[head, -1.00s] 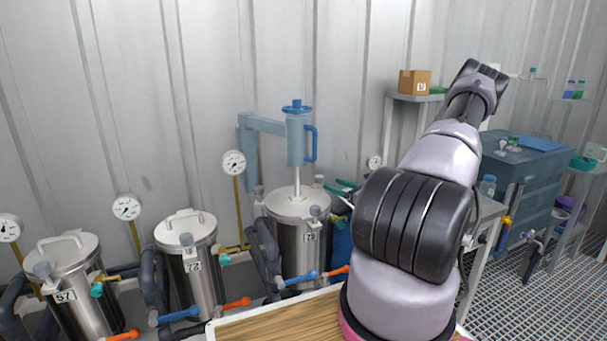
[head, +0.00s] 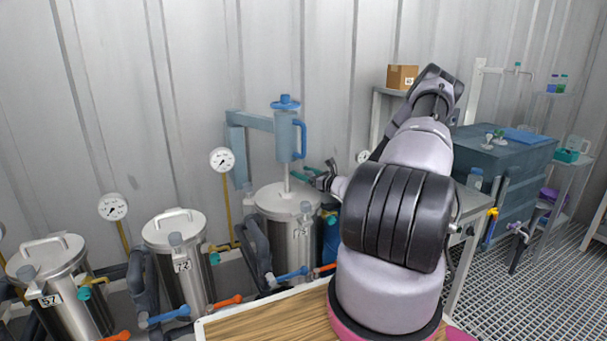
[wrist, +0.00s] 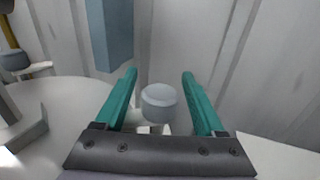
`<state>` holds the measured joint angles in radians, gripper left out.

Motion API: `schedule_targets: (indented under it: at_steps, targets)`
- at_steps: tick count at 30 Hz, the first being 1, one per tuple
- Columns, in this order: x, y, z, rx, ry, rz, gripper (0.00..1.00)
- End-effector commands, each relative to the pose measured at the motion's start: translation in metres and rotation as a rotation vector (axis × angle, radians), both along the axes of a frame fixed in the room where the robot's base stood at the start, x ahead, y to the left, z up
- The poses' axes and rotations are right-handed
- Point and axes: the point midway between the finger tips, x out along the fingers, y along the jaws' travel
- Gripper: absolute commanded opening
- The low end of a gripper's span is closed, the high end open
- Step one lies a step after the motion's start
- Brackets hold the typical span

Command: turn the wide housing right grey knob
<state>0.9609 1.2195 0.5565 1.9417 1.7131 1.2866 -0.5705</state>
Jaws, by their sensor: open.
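The wide housing (head: 283,232) is a steel vessel with a pale round lid, left of my arm in the head view. A grey knob (wrist: 158,103) on a short pale stem stands between my two teal fingers in the wrist view. My gripper (wrist: 159,76) is open, with a gap visible on each side of the knob. In the head view my gripper (head: 299,174) is at the right rear edge of the lid and hides the knob there. Another grey knob (head: 306,208) shows at the lid's front right.
A blue-handled cylinder (head: 285,136) on a blue bracket (head: 250,121) rises above the lid, close to my gripper. A pressure gauge (head: 221,160) stands to the left. Narrower steel vessels (head: 190,270) stand further left. A wooden top (head: 270,318) lies in front.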

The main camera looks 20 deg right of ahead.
Motion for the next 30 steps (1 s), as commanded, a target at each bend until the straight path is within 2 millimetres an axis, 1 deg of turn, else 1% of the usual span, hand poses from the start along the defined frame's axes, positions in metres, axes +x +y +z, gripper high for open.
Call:
schedule_targets:
  at_steps: [4,5,6,8,9,10,20,26,30]
  targets:
    - [-0.0002,-0.0002,0.0001,0.000,0.000,0.000,0.71]
    - [-0.0002,-0.0002,0.0001,0.000,0.000,0.000,0.64]
    - [-0.0002,-0.0002,0.0001,0.000,0.000,0.000,0.48]
    - [-0.0002,-0.0002,0.0001,0.000,0.000,0.000,0.25]
    - [-0.0003,-0.0002,0.0001,0.000,0.000,0.000,0.10]
    - [-0.0003,-0.0003,0.0001,0.000,0.000,0.000,0.00]
    - [-0.0006,-0.0002,0.0001,-0.003,-0.001,0.032,0.00]
    - [-0.0013,0.0023,0.0001,-0.005,-0.002,0.133,0.00]
    - [-0.0028,0.0046,-0.0005,-0.006,-0.001,0.244,0.00]
